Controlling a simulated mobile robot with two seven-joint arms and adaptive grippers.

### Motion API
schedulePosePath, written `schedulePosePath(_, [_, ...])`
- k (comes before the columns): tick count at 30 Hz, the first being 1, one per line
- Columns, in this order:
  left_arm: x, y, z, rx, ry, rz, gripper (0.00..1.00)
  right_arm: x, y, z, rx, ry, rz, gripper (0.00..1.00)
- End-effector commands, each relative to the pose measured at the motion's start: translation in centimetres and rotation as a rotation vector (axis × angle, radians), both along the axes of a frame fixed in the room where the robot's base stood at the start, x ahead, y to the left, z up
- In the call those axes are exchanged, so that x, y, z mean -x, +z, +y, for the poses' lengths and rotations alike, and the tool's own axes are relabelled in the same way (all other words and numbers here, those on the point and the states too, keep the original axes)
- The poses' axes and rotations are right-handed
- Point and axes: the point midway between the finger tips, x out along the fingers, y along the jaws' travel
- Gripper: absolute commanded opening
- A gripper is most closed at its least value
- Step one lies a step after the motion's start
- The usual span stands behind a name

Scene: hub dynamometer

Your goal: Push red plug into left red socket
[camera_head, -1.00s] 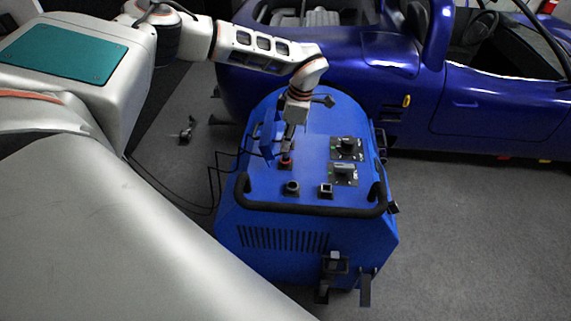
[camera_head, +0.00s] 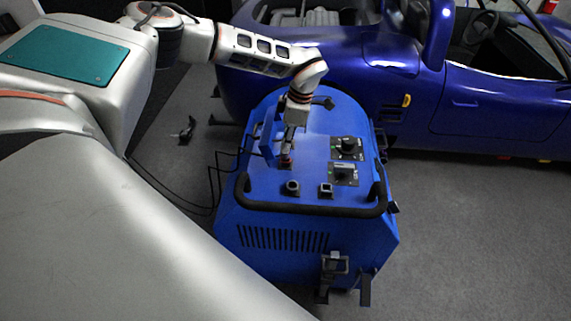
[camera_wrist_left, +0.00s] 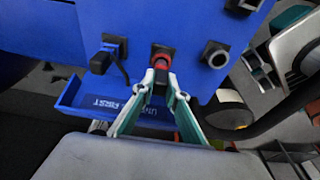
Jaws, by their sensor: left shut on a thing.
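The left red socket (camera_wrist_left: 163,48) sits on the face of the blue dynamometer cabinet in the left wrist view, between two black fittings. My left gripper (camera_wrist_left: 161,75) is shut on the red plug (camera_wrist_left: 161,64), which lines up with the socket's opening. The plug's tip is at the socket mouth; I cannot tell how deep it sits. In the head view my left gripper (camera_head: 288,150) reaches down to the panel top, right over the red socket (camera_head: 287,163), and mostly hides the plug. My right gripper is not in view.
A black plug with a cable (camera_wrist_left: 104,58) is left of the red socket. A blue car (camera_head: 480,105) stands behind.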

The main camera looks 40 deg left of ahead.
Motion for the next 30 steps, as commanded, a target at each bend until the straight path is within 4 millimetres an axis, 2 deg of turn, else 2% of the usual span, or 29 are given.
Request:
schedulePosePath(28, [0.0,-2.1,0.0,0.000,0.001,0.000,0.00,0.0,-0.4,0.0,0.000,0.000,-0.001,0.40])
schedulePosePath(29, [0.0,-2.1,0.0,0.000,0.001,0.000,0.18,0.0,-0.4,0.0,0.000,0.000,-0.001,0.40])
schedulePosePath(30, [0.0,-2.1,0.0,0.000,0.001,0.000,0.29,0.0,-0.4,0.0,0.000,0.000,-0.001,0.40])
